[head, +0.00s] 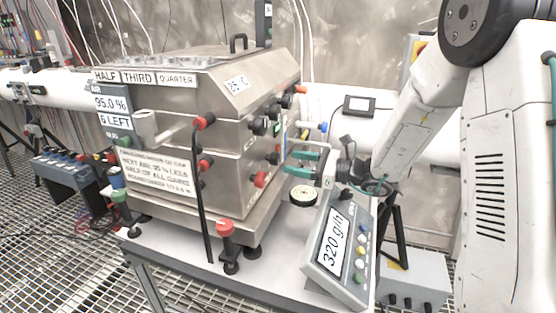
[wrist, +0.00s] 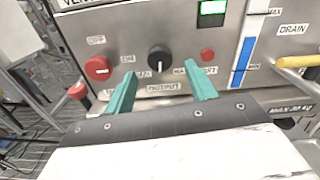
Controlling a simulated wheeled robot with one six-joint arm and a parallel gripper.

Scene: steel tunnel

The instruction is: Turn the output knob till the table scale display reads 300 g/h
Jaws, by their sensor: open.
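The black output knob (wrist: 160,59) sits on the steel panel above a label reading OUTPUT. Its white mark points down in the wrist view. My gripper (wrist: 163,84) is open, with one teal finger to the lower left of the knob and one to the lower right; neither visibly touches it. In the head view my gripper (head: 303,161) is beside the right face of the steel box. I cannot clearly tell the output knob there. The table scale (head: 341,250) has a tilted display (head: 334,241) reading 320 g/h.
A red knob (wrist: 98,68) is left of the output knob and a small red button (wrist: 207,55) is right. A yellow drain handle (wrist: 298,61) sticks out farther right. A round pale dish (head: 303,195) is below my gripper.

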